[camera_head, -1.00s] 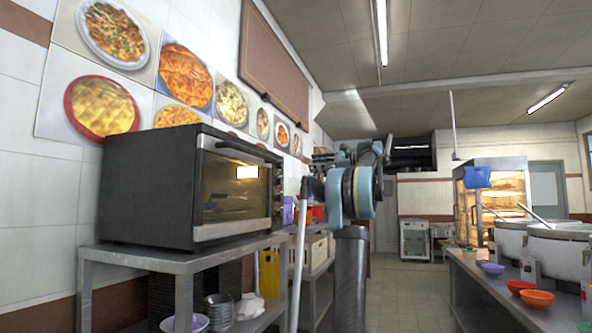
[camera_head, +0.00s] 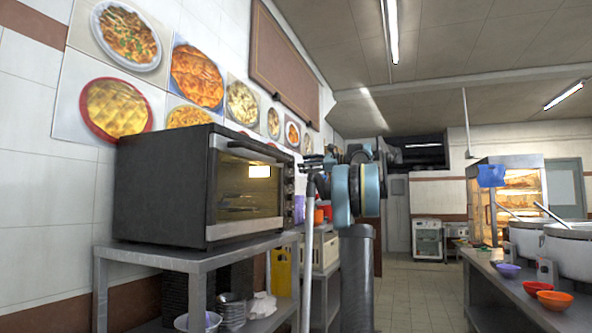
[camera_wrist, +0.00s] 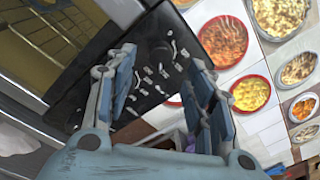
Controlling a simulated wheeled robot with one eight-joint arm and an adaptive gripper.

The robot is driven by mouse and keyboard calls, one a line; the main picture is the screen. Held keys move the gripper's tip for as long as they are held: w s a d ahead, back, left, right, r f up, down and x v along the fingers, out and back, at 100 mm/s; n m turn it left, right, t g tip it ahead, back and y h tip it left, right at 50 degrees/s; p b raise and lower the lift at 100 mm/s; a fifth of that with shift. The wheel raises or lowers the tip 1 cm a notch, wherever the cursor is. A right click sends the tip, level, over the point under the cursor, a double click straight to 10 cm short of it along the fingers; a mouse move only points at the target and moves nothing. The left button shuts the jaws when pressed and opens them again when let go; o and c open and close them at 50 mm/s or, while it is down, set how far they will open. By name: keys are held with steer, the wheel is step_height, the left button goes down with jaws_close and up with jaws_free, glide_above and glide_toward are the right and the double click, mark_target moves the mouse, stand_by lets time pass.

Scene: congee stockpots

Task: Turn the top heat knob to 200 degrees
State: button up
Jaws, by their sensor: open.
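The black oven (camera_head: 165,190) with a glass door stands on a grey metal table at left. Its control panel with the knobs (camera_head: 289,185) is a narrow strip at the door's right, seen edge-on. My gripper (camera_head: 312,162) is just right of that panel, partly hidden by my arm. In the wrist view, my gripper (camera_wrist: 163,75) has its two blue-grey fingers apart with nothing held. The dark panel (camera_wrist: 150,95) with white marks lies beyond and between the fingers. I cannot make out the top knob's setting there, or any contact.
The grey table (camera_head: 190,255) bears the oven, with bowls on its lower shelf. Crates and a shelf stand behind my arm. A counter (camera_head: 500,280) with pots and bowls runs along the right. The tiled aisle (camera_head: 420,290) between is clear. Food pictures hang on the wall.

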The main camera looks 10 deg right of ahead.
mark_target(291, 165)
steer(key=x, duration=0.5)
steer(key=shift+w, duration=0.1)
steer(key=c, duration=1.1)
